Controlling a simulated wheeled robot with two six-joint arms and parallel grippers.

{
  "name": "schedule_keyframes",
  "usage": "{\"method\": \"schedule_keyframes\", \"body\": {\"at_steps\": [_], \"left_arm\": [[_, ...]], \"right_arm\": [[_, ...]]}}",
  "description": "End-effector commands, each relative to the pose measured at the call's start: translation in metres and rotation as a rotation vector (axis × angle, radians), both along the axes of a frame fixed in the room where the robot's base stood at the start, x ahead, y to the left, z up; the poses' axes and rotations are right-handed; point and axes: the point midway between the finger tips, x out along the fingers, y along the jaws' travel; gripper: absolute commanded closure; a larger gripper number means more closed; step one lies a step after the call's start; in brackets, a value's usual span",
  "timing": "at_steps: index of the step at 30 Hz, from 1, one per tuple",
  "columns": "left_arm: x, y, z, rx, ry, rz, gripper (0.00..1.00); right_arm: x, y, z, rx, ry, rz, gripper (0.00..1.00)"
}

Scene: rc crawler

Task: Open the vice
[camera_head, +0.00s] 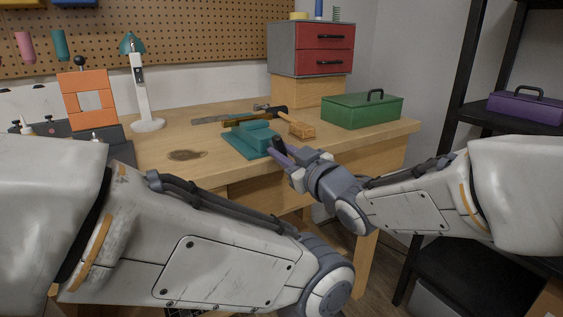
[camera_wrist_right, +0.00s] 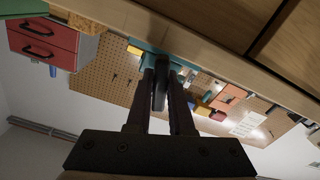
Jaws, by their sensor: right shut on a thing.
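The teal vice (camera_head: 250,138) sits at the front edge of the wooden workbench, its base on the top. My right gripper (camera_head: 279,152) is at the vice's front right side, shut on the dark vice handle (camera_head: 278,144). In the right wrist view the handle (camera_wrist_right: 160,88) stands between my two dark fingers, and part of the teal vice (camera_wrist_right: 178,60) shows behind their tips. The fingers hide much of the handle and the screw. My left arm crosses the lower left of the head view, but its gripper is out of the picture.
A lamp (camera_head: 141,90) stands at left. The bench front (camera_head: 235,188) lies below the vice.

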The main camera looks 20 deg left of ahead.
Motion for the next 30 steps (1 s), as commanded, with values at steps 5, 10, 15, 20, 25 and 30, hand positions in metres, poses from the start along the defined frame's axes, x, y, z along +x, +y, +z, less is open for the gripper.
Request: {"method": "schedule_keyframes", "body": {"at_steps": [5, 10, 15, 20, 25, 30], "left_arm": [[0.0, 0.0, -0.02, 0.0, 0.0, 0.0, 0.5], [0.0, 0.0, -0.035, 0.0, 0.0, 0.0, 0.5], [0.0, 0.0, -0.049, 0.0, 0.0, 0.0, 0.5], [0.0, 0.0, -0.063, 0.0, 0.0, 0.0, 0.5], [0.0, 0.0, -0.077, 0.0, 0.0, 0.0, 0.5], [0.0, 0.0, -0.09, 0.0, 0.0, 0.0, 0.5]], "right_arm": [[0.0, -0.001, -0.006, -0.105, -0.13, -0.001, 1.0], [0.001, -0.001, -0.006, -0.205, -0.256, -0.002, 1.0], [0.001, -0.001, -0.006, -0.305, -0.385, -0.001, 1.0], [0.001, -0.001, -0.005, -0.398, -0.504, -0.002, 1.0], [0.002, -0.002, -0.005, -0.498, -0.63, -0.001, 1.0], [0.002, -0.002, -0.004, -0.591, -0.749, -0.002, 1.0]]}}
